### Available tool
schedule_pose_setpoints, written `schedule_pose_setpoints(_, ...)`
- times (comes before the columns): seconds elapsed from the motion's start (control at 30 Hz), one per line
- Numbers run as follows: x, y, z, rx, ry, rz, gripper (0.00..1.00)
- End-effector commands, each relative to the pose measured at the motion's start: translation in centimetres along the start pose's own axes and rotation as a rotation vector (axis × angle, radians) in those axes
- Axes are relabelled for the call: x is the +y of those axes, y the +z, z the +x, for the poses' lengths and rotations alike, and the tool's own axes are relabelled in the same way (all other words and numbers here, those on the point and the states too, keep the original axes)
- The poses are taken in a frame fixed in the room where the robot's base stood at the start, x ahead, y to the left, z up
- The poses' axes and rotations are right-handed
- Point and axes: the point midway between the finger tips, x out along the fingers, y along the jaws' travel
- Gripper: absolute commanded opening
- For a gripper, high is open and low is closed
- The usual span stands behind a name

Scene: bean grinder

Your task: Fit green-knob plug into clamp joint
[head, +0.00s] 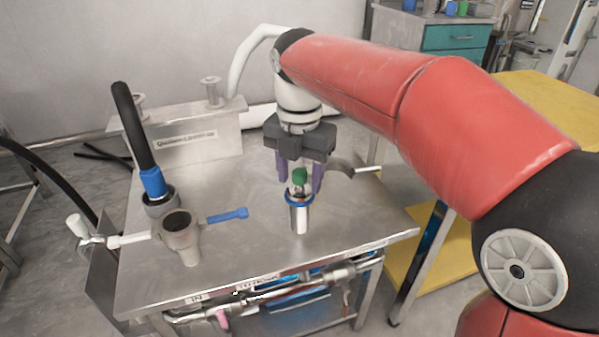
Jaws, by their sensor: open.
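A plug with a green knob (299,175) is upright, its knob between the fingers of my gripper (300,180). The gripper is open, with one purple finger on each side of the knob; I cannot tell whether either touches it. Below the knob is a shiny metal cylinder with a blue ring (298,212), upright on the steel table; I cannot tell whether it is part of the plug or a holder. A grey metal fitting with a round open top (181,238), likely the clamp joint, stands at the table's front left. It has a blue-ended handle (228,215) and a pale side arm.
A black hose with a blue collar (153,182) rises behind the fitting. A grey metal block (180,138) stands at the back left. A curved dark piece with a light rod (350,168) is right of the gripper. The steel table (245,245) is clear between fitting and cylinder.

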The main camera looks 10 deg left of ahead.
Motion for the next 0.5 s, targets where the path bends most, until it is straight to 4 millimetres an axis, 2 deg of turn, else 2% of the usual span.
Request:
schedule_pose_setpoints(0.13, 0.0, 0.0, -1.4, -0.001, 0.002, 0.0, 0.5)
schedule_pose_setpoints(0.3, 0.1, 0.1, -4.5, -0.002, 0.003, 0.0, 0.5)
schedule_pose_setpoints(0.5, 0.1, 0.1, -7.1, -0.001, 0.001, 0.0, 0.5)
